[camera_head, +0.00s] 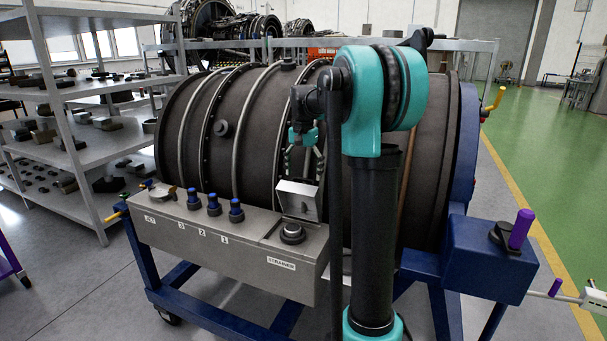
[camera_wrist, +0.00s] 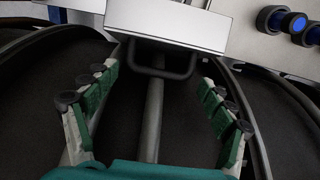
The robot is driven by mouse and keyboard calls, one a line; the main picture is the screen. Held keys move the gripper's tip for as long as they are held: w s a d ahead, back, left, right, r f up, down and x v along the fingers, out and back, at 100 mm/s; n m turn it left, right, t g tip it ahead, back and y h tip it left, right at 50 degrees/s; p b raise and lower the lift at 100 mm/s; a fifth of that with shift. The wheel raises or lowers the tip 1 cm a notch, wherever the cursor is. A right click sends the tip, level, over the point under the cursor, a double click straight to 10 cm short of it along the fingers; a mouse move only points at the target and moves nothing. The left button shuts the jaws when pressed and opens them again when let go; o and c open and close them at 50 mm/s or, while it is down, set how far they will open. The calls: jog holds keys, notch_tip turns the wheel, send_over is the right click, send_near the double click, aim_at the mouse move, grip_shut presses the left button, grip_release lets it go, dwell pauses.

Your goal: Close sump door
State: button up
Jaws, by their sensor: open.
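The sump door (camera_head: 298,199) is a grey metal lid standing raised at the right end of a long grey box (camera_head: 215,240), above a round dark strainer cap (camera_head: 292,233). In the wrist view the door (camera_wrist: 170,22) is a pale panel at the top, with a dark bar handle (camera_wrist: 160,68) along its near edge. My gripper (camera_head: 304,172) hangs fingers-down just above and behind the door. In the wrist view my gripper (camera_wrist: 158,80) is open and empty, its green-padded fingers spread on either side of the handle. I cannot tell whether they touch the door.
Several blue-capped fittings (camera_head: 214,204) stand on the box left of the door. The large dark engine casing (camera_head: 235,130) lies close behind my gripper. A blue bracket with a purple handle (camera_head: 521,228) is at right. Shelves with parts (camera_head: 85,150) stand at left.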

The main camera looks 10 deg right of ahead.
jog(key=shift+f, duration=0.2)
jog(key=shift+s, duration=0.1)
jog(key=c, duration=1.7)
